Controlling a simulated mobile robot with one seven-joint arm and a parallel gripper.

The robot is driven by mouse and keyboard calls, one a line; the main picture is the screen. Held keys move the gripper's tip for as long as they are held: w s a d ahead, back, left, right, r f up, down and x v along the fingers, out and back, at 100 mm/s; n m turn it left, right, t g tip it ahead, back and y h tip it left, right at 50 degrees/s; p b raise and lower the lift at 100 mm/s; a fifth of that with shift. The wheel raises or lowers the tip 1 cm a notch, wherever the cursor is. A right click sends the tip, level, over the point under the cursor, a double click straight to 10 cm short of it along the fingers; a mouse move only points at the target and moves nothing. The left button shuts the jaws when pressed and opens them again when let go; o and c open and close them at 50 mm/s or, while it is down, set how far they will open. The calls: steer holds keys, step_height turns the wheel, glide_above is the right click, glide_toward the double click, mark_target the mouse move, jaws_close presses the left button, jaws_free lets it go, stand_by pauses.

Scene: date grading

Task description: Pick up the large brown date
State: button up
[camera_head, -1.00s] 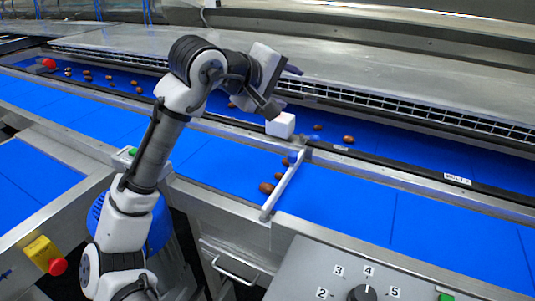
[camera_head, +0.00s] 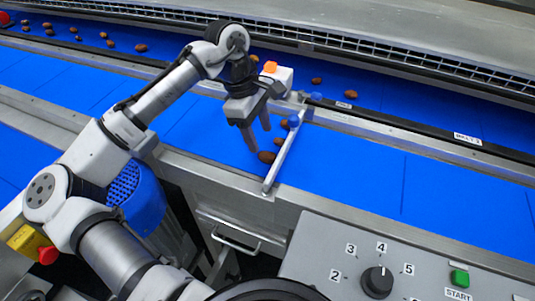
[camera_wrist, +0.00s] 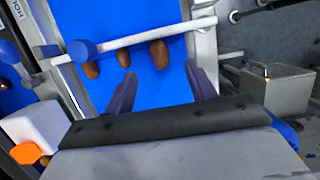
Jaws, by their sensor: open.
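Several brown dates lie on the blue belt against a pale diverter bar (camera_head: 285,157). The largest-looking date (camera_head: 266,157) is nearest the belt's front edge; it also shows in the wrist view (camera_wrist: 159,55). A smaller date (camera_head: 284,141) lies beside it, also in the wrist view (camera_wrist: 123,58), and another (camera_head: 284,124) is farther along the bar. My gripper (camera_head: 259,138) is open and empty, pointing down close to these dates. In the wrist view its fingertips (camera_wrist: 160,73) straddle the line to the largest date, which lies just beyond them.
The bar (camera_wrist: 150,37) crosses just beyond the dates, with a blue knob (camera_wrist: 82,50) on it. A white box with an orange top (camera_head: 272,70) stands behind my gripper. More dates (camera_head: 350,94) lie on the far belt. A control panel (camera_head: 400,265) is at front right.

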mark_target(266, 152)
steer(key=shift+p+x, duration=0.85)
steer(key=shift+x, duration=2.45)
steer(key=c, duration=0.7)
